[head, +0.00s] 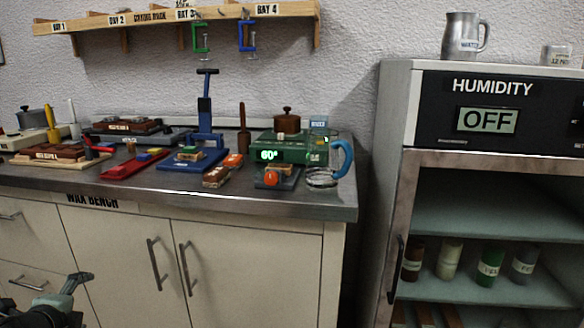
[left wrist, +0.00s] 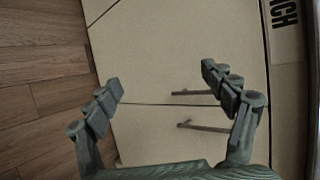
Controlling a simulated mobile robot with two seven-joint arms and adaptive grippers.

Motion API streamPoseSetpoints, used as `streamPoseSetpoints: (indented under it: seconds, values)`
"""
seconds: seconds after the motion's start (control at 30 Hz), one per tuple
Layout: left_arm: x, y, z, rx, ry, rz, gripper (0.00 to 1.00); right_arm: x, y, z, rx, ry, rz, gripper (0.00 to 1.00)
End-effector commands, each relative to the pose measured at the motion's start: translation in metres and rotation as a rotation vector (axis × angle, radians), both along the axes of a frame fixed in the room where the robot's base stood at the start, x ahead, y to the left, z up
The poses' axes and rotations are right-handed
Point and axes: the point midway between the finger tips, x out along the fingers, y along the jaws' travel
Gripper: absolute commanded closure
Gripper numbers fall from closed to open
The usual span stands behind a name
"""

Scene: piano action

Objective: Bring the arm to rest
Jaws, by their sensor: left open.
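My left gripper (head: 72,285) is low at the bottom left of the head view, in front of the bench's drawers and cupboard. In the left wrist view the left gripper (left wrist: 163,90) is open, with its two fingers wide apart and nothing between them. Beyond the fingers, that view shows the pale cupboard doors (left wrist: 150,65) with two handles (left wrist: 200,92). I cannot tell how far the fingers are from the doors. My right gripper is in neither view.
The wax bench (head: 300,203) carries a blue press (head: 205,125), a green hot plate (head: 285,147) reading 60° and a glass jug with a blue handle (head: 342,158). A humidity cabinet (head: 393,200) marked OFF stands at right, its shelves holding bottles. Wooden floor (left wrist: 45,100) shows at left in the wrist view.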

Motion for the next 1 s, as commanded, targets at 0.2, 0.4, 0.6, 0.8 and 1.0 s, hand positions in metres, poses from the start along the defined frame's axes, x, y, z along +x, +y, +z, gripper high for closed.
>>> streamPoseSetpoints:
  seconds: [0.2,0.4,0.6,0.8,1.0]
  values:
    - [-0.089,-0.062,-0.135,-0.459,0.095,0.399,0.17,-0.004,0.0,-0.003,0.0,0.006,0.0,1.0]
    - [-0.163,-0.15,-0.213,-0.784,0.185,0.764,0.17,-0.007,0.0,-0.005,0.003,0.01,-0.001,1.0]
    - [-0.203,-0.213,-0.242,-0.948,0.242,0.991,0.17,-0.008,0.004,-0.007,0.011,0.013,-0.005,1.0]
    - [-0.21,-0.225,-0.246,-0.976,0.254,1.036,0.17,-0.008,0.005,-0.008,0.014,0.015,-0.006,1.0]
    - [-0.21,-0.225,-0.246,-0.976,0.254,1.036,0.17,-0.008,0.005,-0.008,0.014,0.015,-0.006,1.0]
